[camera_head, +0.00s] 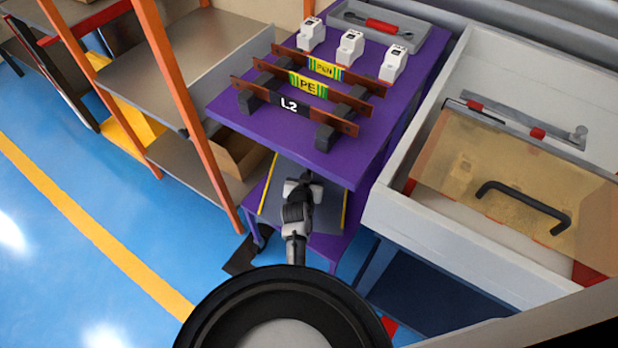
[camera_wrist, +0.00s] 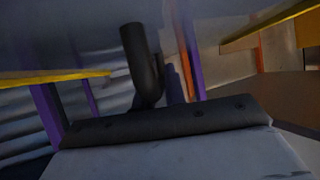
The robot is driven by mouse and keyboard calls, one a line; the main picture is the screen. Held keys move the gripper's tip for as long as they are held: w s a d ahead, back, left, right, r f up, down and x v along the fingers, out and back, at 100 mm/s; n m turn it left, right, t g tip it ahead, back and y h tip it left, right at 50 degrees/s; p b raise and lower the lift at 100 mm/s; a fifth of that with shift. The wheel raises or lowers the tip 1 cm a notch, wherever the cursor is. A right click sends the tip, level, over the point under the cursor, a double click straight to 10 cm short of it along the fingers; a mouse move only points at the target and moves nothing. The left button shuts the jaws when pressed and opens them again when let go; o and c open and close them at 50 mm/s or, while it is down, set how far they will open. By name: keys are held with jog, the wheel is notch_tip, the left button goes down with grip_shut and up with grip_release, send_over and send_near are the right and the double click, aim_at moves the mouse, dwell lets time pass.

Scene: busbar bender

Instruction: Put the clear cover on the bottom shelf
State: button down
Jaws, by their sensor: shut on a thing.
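My gripper (camera_head: 300,188) is shut on the black handle (camera_wrist: 140,62) of a clear cover (camera_head: 325,212). The cover looks greyish and see-through, with yellow strips along two sides; one strip also shows in the wrist view (camera_wrist: 55,77). It is at the front of the purple bench, under the top. The purple bottom shelf (camera_head: 328,247) shows partly below it. My gripper hides the handle in the head view. I cannot tell whether the cover touches the shelf.
The purple bench top (camera_head: 225,110) holds labelled busbars, white blocks and a grey tray (camera_head: 400,22). A white machine (camera_head: 440,240) with an amber cover (camera_head: 500,170) stands right. A grey rack with orange posts (camera_head: 207,150) stands left. Blue floor (camera_head: 70,260) is clear at left.

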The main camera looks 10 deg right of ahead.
jog(key=shift+f, duration=0.6)
jog(key=shift+w+r, duration=0.1)
jog(key=shift+r, duration=0.1)
jog(key=shift+f, duration=0.2)
jog(key=c, duration=1.5)
grip_release()
jog(key=shift+o, duration=0.2)
